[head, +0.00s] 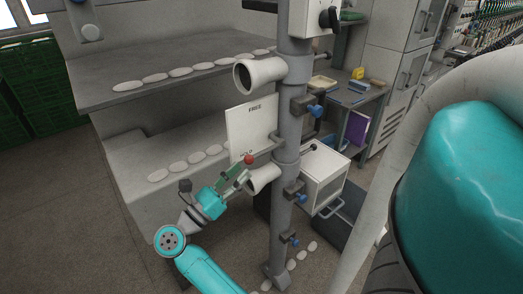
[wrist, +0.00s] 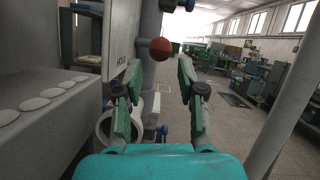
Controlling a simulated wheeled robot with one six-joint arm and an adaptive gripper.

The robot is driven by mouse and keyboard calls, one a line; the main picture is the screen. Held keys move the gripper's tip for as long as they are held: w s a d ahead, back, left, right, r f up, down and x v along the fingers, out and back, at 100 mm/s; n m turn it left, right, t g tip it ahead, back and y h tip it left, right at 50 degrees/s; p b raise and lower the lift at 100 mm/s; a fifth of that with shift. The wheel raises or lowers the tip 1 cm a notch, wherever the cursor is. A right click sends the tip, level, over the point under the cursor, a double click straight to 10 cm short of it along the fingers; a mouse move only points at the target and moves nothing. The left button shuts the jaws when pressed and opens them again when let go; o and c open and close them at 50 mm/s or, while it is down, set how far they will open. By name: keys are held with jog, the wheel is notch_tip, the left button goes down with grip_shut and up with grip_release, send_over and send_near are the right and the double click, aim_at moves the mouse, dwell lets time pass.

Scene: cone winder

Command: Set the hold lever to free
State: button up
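The hold lever shows as a red ball knob (head: 249,159) beside the lower part of a white plate (head: 250,122), on the grey post. The plate reads FREE at its top and HOLD at its bottom, and the knob is by HOLD. In the wrist view the red knob (wrist: 160,48) appears just above and between my fingertips, with HOLD to its left. My gripper (head: 240,173) has green fingers and is just below and left of the knob in the head view. In the wrist view my gripper (wrist: 158,74) is open with nothing between its fingers. The lever's arm is mostly hidden.
The grey post (head: 288,130) carries white tubes (head: 260,73), blue-knobbed clamps (head: 314,110) and a white box (head: 325,180). Grey shelves (head: 170,75) with white oval pads stand to the left. Another white tube end (wrist: 105,127) lies below left of my fingers. Open floor shows to the right.

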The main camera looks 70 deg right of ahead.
aim_at(265, 152)
jog(key=x, duration=0.9)
jog(key=shift+s+d, duration=0.1)
jog(key=shift+d, duration=0.05)
grip_shut()
